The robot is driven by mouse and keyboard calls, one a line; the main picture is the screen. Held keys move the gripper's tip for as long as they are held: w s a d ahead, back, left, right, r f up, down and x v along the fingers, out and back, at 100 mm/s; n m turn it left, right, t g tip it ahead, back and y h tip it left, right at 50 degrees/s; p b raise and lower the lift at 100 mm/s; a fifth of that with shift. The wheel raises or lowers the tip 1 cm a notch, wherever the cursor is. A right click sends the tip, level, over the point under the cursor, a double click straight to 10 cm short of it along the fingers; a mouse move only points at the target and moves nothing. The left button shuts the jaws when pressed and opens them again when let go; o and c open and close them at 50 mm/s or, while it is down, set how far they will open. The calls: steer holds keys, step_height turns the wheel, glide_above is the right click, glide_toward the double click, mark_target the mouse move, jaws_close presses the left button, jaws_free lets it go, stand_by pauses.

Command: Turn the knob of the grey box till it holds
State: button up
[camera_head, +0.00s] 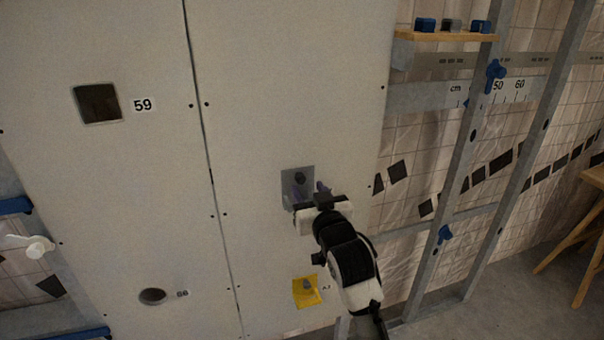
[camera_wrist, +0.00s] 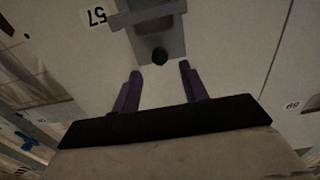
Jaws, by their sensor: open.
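The grey box (camera_head: 289,174) is a small grey square on the right-hand white panel in the head view. Its dark round knob (camera_head: 300,178) shows on its face. The knob lies just beyond the fingertips, and nothing is between the fingers.
A yellow square (camera_head: 307,298) with a grey piece is lower on the same panel. The left panel has a square opening (camera_head: 99,103) and a round hole (camera_head: 153,296). Metal studs (camera_head: 465,160) and a shelf (camera_head: 440,37) with small blue things stand at the right.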

mark_target(302, 179)
steer(key=p+x, duration=0.1)
steer(key=x, duration=0.4)
jaws_close()
